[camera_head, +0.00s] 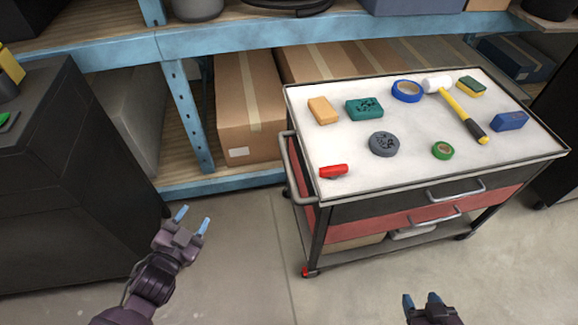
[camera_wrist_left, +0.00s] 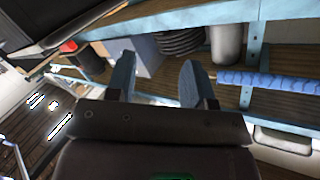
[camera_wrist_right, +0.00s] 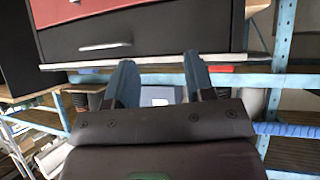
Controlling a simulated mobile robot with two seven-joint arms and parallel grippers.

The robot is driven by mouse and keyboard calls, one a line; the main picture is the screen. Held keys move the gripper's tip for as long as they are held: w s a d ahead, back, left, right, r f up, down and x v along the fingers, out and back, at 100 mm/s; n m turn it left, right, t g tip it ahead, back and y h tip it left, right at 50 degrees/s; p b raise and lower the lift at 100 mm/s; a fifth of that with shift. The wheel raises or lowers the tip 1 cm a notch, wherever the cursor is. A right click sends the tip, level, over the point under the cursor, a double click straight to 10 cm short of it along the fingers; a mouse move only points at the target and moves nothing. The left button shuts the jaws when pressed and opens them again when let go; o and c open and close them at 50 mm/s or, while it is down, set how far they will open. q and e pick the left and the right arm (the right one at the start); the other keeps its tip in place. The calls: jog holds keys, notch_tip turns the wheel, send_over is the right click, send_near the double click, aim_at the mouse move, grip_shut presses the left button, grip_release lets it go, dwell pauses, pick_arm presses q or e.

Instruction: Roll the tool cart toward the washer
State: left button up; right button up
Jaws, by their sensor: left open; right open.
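The tool cart (camera_head: 330,220) stands on the floor right of centre in the head view, with a white top, dark and red drawers and a grey push handle (camera_head: 296,168) on its left end. My left gripper (camera_head: 193,220) is open and empty, left of the handle and apart from it. Its fingers also show in the left wrist view (camera_wrist_left: 155,82). My right gripper (camera_head: 422,300) is open and empty in front of the cart, apart from the drawers. It also shows in the right wrist view (camera_wrist_right: 158,85), below the cart's drawer front (camera_wrist_right: 130,38). I cannot identify a washer.
On the cart top lie a hammer (camera_head: 463,115), a blue tape roll (camera_head: 407,91), a green tape roll (camera_head: 442,150), a red item (camera_head: 333,171) and several blocks. A blue shelf (camera_head: 190,115) with boxes stands behind. A dark cabinet (camera_head: 75,180) stands left. Floor is clear in front.

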pick_arm(q)
jog(key=w+d+m+g+h+b, duration=0.2)
jog(key=w+d+m+h+b, duration=0.2)
jog(key=w+d+m+h, duration=0.55)
jog(key=m+g+h+b, duration=0.25)
jog(key=m+g, duration=0.75)
jog(key=m, duration=0.5)
send_near(288, 166)
jog(key=f, duration=0.1)
jog(key=x, duration=0.3)
jog(key=b+x, duration=0.1)
jog(key=x, duration=0.2)
jog(key=b+x, duration=0.1)
jog(key=x, duration=0.2)
jog(key=shift+w+f, duration=0.15)
jog(key=shift+w, duration=0.2)
jog(key=shift+w+d, duration=0.1)
jog(key=shift+d, duration=0.35)
pick_arm(e)
notch_tip(288, 166, down, 7)
jog(key=g, duration=0.1)
jog(key=shift+s+n, duration=0.2)
jog(key=shift+n, duration=0.1)
pick_arm(q)
jog(key=shift+c, duration=0.3)
pick_arm(e)
jog(key=shift+f, duration=0.1)
